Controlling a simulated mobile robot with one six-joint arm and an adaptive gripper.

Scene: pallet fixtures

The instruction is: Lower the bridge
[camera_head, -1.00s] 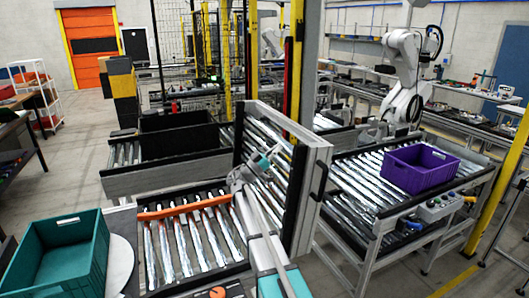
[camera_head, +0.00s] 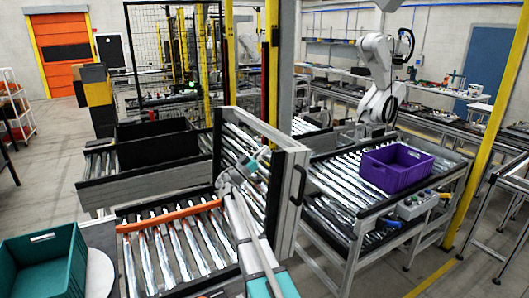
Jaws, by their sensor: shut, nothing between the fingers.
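The bridge is a roller section in a grey and black frame, standing raised and steeply tilted. Its bare right post (camera_head: 285,205) rises between the near conveyor and the right conveyor. A black handle (camera_head: 298,184) sits on the outer side of that post. My grey and teal arm reaches up from the bottom middle. My gripper (camera_head: 264,156) is small at the arm's far end, in front of the bridge's rollers and left of the handle. It is shut and empty. Whether it touches the bridge cannot be told.
The near roller conveyor (camera_head: 175,250) has an orange bar (camera_head: 168,216) across it. A teal crate (camera_head: 75,262) is at lower left. A black crate (camera_head: 155,148) is behind. A purple crate (camera_head: 397,172) rests on the right conveyor, above a button box (camera_head: 416,206). A yellow post (camera_head: 489,130) stands right.

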